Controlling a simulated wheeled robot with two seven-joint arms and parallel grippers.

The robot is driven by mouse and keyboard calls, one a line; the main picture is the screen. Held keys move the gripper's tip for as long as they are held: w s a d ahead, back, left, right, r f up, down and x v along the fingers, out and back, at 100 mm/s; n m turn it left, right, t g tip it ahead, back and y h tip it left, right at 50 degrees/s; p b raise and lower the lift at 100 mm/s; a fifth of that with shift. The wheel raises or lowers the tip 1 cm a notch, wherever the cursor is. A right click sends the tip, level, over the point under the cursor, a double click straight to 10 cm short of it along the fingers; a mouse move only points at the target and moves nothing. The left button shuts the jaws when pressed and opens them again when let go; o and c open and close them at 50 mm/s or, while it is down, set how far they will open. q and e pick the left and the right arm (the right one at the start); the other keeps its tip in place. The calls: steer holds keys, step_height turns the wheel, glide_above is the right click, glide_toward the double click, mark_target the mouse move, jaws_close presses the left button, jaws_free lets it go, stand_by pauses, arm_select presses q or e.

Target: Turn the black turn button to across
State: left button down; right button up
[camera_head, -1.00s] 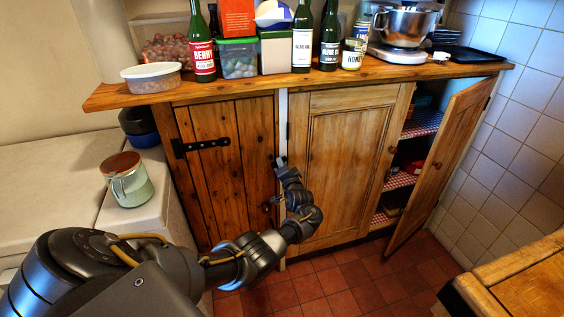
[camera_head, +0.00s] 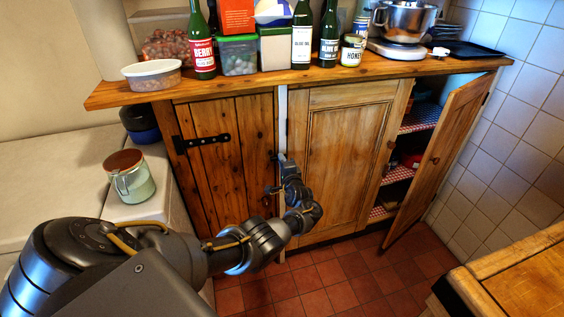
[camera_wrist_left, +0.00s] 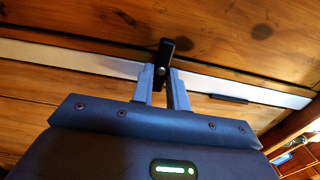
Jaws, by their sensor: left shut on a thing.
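The black turn button (camera_wrist_left: 166,51) shows in the left wrist view as a short dark bar with a round pivot. It lies on the pale strip (camera_wrist_left: 100,62) between the cupboard doors and points roughly crosswise to that strip. My left gripper (camera_wrist_left: 163,74) is shut on the button, one grey finger on each side. In the head view my left gripper (camera_head: 283,160) reaches the pale strip between the plank door (camera_head: 225,180) and the panelled door (camera_head: 340,160), and hides the button there. My right gripper is not in view.
The right-hand cupboard door (camera_head: 440,155) stands open, showing shelves with checked lining. Bottles, boxes and a mixer bowl (camera_head: 404,22) stand on the wooden top. A wooden table corner (camera_head: 520,285) is at the lower right. The tiled floor in front is clear.

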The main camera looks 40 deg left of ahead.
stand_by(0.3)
arm_select(q)
steer(key=c, duration=1.4)
jaws_free()
steer(key=shift+w, duration=0.1)
steer(key=shift+d, duration=0.1)
steer(key=p+v, duration=0.2)
steer(key=v, duration=0.8)
steer(key=shift+s+d, duration=0.25)
steer(key=shift+d, duration=0.05)
